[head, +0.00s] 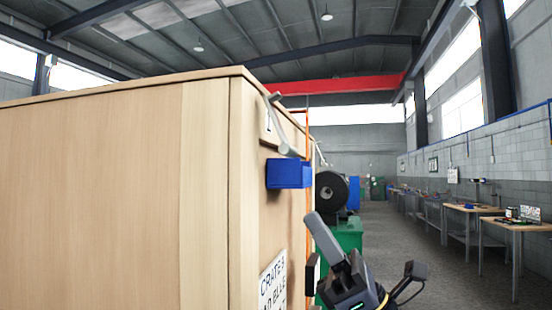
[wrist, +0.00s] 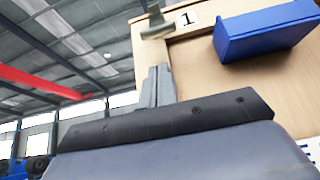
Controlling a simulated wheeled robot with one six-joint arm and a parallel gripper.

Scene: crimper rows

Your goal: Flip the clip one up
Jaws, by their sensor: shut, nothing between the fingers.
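In the head view a pale slanted lever (head: 278,122) with a round end stands out from the crate's side near the top corner. My gripper (wrist: 160,72) is shut and empty in the wrist view, with its fingertips below the lever and apart from it.
The wooden crate (head: 110,190) fills the left side of the head view. A blue box (head: 288,174) juts from its side, close right of the lever in the wrist view (wrist: 262,32). An orange upright (head: 308,215) and green machinery (head: 350,236) stand nearby. The right aisle is open.

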